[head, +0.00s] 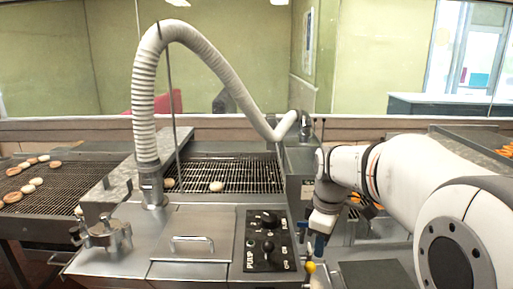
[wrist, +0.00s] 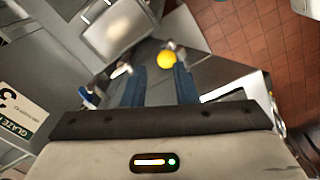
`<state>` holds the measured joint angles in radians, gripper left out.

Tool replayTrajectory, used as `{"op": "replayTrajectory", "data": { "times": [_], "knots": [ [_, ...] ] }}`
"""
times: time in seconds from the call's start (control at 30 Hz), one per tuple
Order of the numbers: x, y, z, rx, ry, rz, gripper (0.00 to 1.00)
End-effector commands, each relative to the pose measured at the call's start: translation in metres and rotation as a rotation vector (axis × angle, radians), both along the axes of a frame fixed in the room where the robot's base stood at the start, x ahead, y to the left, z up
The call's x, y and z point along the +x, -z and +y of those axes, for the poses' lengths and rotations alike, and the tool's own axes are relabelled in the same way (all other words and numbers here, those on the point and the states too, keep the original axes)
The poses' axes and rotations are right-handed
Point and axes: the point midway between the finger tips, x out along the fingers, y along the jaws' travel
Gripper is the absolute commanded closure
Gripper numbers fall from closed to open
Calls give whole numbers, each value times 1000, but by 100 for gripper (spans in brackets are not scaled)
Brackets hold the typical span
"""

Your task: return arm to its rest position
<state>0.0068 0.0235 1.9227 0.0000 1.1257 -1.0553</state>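My gripper (head: 313,246) hangs at the right front of the steel glazing machine (head: 190,222), pointing down beside the control panel (head: 268,240). Its two blue fingers stand apart with nothing visible between them in the wrist view (wrist: 160,78). A yellow ball knob (head: 311,267) shows just below the fingertips. The knob also shows beyond the fingers in the wrist view (wrist: 167,60); whether it touches a finger I cannot tell. My white arm reaches in from the right of the head view.
A ribbed white hose (head: 147,100) arches over the machine. Doughnuts lie on the wire conveyor (head: 245,176) and the left rack (head: 60,187). Orange items (head: 506,150) lie on a tray at the far right. Tiled floor (wrist: 245,35) shows at upper right in the wrist view.

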Motion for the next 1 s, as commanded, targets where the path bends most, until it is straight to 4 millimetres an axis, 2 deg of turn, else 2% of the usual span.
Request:
{"op": "replayTrajectory", "data": {
  "times": [0.17,0.27,0.4,0.5,0.6,0.7,1.0],
  "knots": [
    [-44,-3,0,21,227,-47,74],
    [-78,0,0,47,414,-84,74],
    [-127,12,0,97,694,-135,74],
    [-152,22,0,133,852,-160,74],
    [-169,30,0,159,960,-175,74],
    [-177,35,1,175,1022,-184,74],
    [-179,37,1,178,1041,-184,74]
  ]
}}
